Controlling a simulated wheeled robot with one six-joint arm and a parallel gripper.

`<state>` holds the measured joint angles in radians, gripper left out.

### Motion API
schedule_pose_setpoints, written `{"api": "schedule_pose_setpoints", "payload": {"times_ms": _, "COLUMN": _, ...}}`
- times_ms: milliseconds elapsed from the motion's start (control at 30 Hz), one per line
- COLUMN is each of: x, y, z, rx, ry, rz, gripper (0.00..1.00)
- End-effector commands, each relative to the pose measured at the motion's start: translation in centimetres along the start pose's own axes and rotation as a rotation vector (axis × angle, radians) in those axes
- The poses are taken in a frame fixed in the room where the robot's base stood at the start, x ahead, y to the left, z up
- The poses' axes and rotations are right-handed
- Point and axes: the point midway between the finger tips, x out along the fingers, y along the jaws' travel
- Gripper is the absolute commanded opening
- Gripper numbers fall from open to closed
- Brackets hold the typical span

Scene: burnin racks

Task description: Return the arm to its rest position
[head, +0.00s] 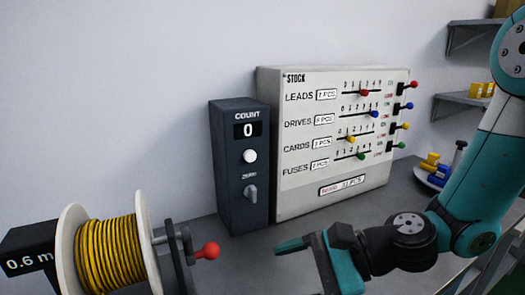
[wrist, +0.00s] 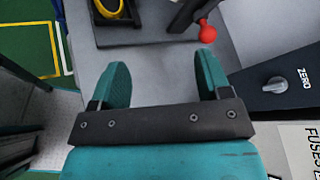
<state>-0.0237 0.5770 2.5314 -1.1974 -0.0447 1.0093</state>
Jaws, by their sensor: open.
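My gripper (head: 305,260) is at the end of my teal and black arm (head: 480,185), low over the grey bench in the head view. In the wrist view my gripper (wrist: 162,85) has its two teal fingers spread wide apart, with nothing between them but bare bench top. The gripper is open and empty. In the head view it is in front of the stock board and to the right of the spool's red crank knob (head: 208,250). The knob also shows beyond the fingers in the wrist view (wrist: 207,33).
A yellow wire spool (head: 110,252) stands at the left. A dark counter box (head: 240,170) reads 0. The stock board (head: 335,140) has several coloured sliders. A plate (head: 433,172) with yellow and blue pieces lies behind my arm. Wall shelves (head: 470,99) are at the right.

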Motion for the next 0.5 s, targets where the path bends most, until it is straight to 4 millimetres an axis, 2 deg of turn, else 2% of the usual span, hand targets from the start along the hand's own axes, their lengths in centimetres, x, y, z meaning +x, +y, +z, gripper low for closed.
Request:
{"api": "schedule_pose_setpoints", "payload": {"times_ms": 33, "x": -0.4, "y": 0.6, "z": 1.6, "rx": -0.184, "ry": 0.018, "rz": 0.081, "gripper": 0.71}}
{"api": "schedule_pose_setpoints", "payload": {"times_ms": 100, "x": -1.2, "y": 1.8, "z": 3.0, "rx": -0.43, "ry": 0.043, "rz": 0.208, "gripper": 0.71}}
{"api": "schedule_pose_setpoints", "payload": {"times_ms": 300, "x": -5.4, "y": 4.4, "z": 5.7, "rx": -1.04, "ry": 0.1, "rz": 0.559, "gripper": 0.71}}
{"api": "schedule_pose_setpoints", "payload": {"times_ms": 400, "x": -7.8, "y": 5.2, "z": 6.6, "rx": -1.253, "ry": 0.118, "rz": 0.708, "gripper": 0.71}}
{"api": "schedule_pose_setpoints", "payload": {"times_ms": 500, "x": -9.9, "y": 5.8, "z": 7.3, "rx": -1.391, "ry": 0.126, "rz": 0.819, "gripper": 0.71}}
